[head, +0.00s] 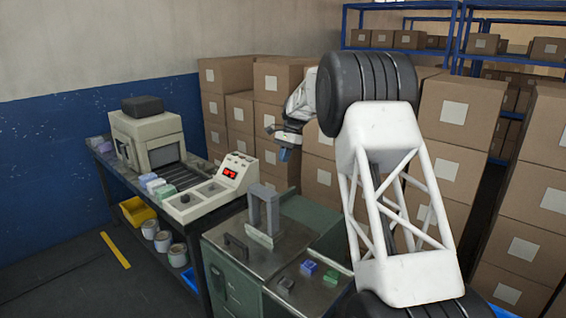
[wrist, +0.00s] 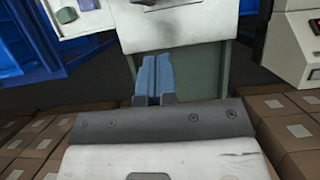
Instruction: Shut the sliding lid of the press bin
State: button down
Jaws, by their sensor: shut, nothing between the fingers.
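The press bin (head: 222,280) is a green cabinet with a flat grey metal top. In the wrist view the handle (wrist: 150,3) is at the top edge, on the pale plate (wrist: 195,25). I cannot tell how far the lid stands open. My gripper (head: 283,154) has blue fingers and is shut and empty. It is above and behind the bin, apart from the handle. In the wrist view its fingertips (wrist: 154,60) overlap the bin's green side.
A grey upright frame (head: 272,212) stands at the back of the bin top. Coloured blocks (head: 309,267) lie on the surface to its right. A control box (head: 212,190) stands on the bench at left. Stacked cartons (head: 320,180) crowd behind my gripper.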

jog(key=w+d+f, duration=0.3)
jog(key=d+f, duration=1.5)
jog(key=f, duration=0.2)
jog(key=shift+d+f, duration=0.15)
jog(key=shift+f, duration=0.15)
jog(key=shift+f, duration=0.1)
jog(key=x, duration=1)
jog(key=shift+f, duration=0.1)
jog(key=shift+s+a+r, duration=0.25)
jog(key=shift+s+a, duration=0.5)
jog(key=shift+a, duration=0.05)
jog(key=shift+s+a+f, duration=0.1)
jog(key=shift+s+a, duration=0.5)
